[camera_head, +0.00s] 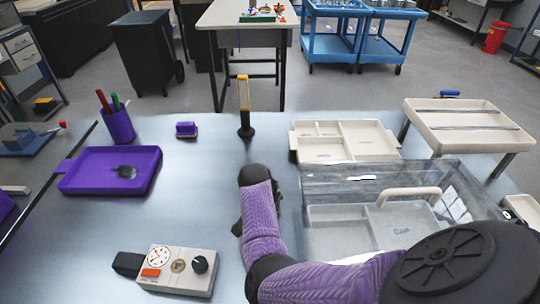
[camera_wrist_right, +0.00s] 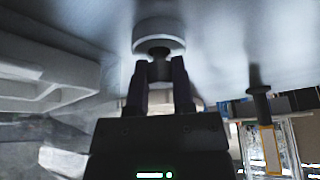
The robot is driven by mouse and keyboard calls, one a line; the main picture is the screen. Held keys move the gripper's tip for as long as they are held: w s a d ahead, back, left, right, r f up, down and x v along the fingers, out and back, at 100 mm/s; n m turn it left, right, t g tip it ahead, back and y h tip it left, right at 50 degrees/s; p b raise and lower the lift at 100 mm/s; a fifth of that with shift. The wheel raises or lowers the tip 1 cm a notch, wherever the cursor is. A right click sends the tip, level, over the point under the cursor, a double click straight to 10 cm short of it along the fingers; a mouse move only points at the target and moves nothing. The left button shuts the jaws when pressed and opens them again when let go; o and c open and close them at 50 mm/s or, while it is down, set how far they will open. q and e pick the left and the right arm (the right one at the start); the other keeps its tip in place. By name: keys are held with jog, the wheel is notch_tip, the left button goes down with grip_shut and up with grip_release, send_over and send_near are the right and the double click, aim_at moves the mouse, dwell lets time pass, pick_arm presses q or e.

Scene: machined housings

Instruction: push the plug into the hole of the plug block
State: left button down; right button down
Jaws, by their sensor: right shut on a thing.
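A pale round piece with a dark centre (camera_wrist_right: 160,36) is right at the fingertips. It looks like the plug block, but the plug's end and any gap to the hole are too blurred to tell. In the head view my right gripper (camera_head: 238,226) is a dark shape mostly hidden behind my purple forearm, and neither plug nor plug block can be made out there. My left gripper is not in view.
A purple tray (camera_head: 85,185), a pen cup (camera_head: 117,124) and a dial box (camera_head: 182,271) stand on the left. A yellow-handled tool in a black base (camera_head: 246,131) stands behind. A clear bin (camera_head: 330,180) and pale trays (camera_head: 375,125) fill the right. The left-centre table is clear.

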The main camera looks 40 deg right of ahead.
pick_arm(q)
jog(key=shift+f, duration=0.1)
pick_arm(e)
jog(key=shift+f, duration=0.15)
jog(key=shift+c, duration=2)
grip_release()
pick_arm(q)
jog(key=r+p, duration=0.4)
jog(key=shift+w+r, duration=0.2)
pick_arm(e)
jog(key=v, duration=1)
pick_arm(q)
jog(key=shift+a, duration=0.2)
